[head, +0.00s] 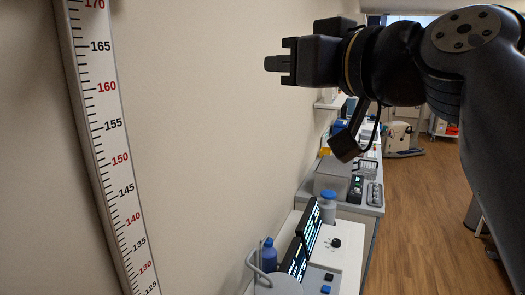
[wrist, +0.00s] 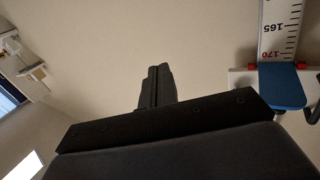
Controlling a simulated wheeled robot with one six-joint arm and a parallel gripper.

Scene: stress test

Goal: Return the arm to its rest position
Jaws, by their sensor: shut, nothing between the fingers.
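My gripper (head: 279,63) is shut and empty in the head view, raised high in front of the beige wall and pointing left. My dark arm reaches in from the right edge. In the wrist view my gripper (wrist: 155,88) also shows, its two dark fingers together against plain wall. Nothing touches the fingers in either view.
A height ruler (head: 107,130) stands against the wall at left; its top, with a blue headpiece (wrist: 281,87), shows in the wrist view. Below are a white counter (head: 345,262), a dark screen (head: 301,243) and a blue bottle (head: 268,255). Wooden floor (head: 420,215) is clear at right.

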